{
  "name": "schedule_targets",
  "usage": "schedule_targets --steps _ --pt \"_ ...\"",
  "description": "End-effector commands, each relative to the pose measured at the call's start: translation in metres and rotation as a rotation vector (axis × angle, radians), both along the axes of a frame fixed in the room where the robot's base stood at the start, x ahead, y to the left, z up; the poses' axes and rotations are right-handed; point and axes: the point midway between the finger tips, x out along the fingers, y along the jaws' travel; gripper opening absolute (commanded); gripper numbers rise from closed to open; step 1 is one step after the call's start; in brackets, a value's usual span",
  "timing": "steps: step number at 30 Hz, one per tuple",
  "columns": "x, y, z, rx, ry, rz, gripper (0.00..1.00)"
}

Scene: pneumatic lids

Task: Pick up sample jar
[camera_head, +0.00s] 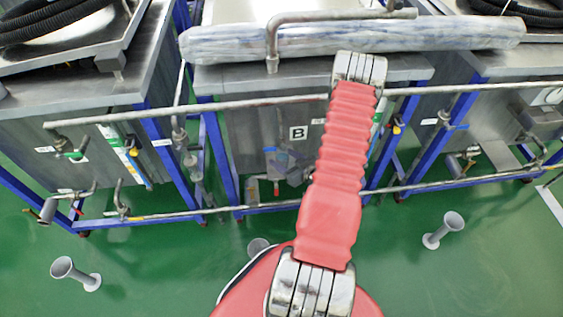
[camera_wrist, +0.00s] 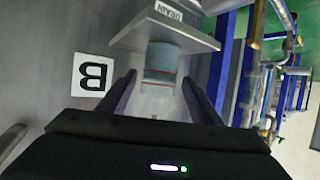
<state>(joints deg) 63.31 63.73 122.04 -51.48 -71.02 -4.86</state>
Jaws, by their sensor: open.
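In the wrist view a pale blue-grey jar-like cylinder (camera_wrist: 160,66) with a thin reddish line around it sits against a metal plate; it looks like the sample jar. My gripper (camera_wrist: 159,80) is open, with one dark finger on each side of the jar's near end. I cannot tell whether the fingers touch it; gaps appear on both sides. In the head view my red-sleeved arm reaches over the tank, and the jar and gripper cannot be made out clearly there.
A "B" label (camera_head: 298,133) is on the tank front. Horizontal pipes (camera_head: 240,103) and blue frame legs (camera_head: 220,155) stand close around. Grey floor drain funnels (camera_head: 75,273) rise from the green floor (camera_head: 480,260).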

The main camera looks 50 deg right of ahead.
Motion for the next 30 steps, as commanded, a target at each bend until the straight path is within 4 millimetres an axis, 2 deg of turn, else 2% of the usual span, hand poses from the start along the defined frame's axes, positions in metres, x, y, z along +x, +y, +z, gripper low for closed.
schedule_targets --steps 5,18,30 --pt "0.003 0.0 -0.001 -0.001 0.0 0.001 0.58" --pt "0.048 -0.01 -0.014 0.0 0.0 0.001 0.58" --pt "0.049 -0.011 -0.015 0.0 0.0 0.0 0.58"
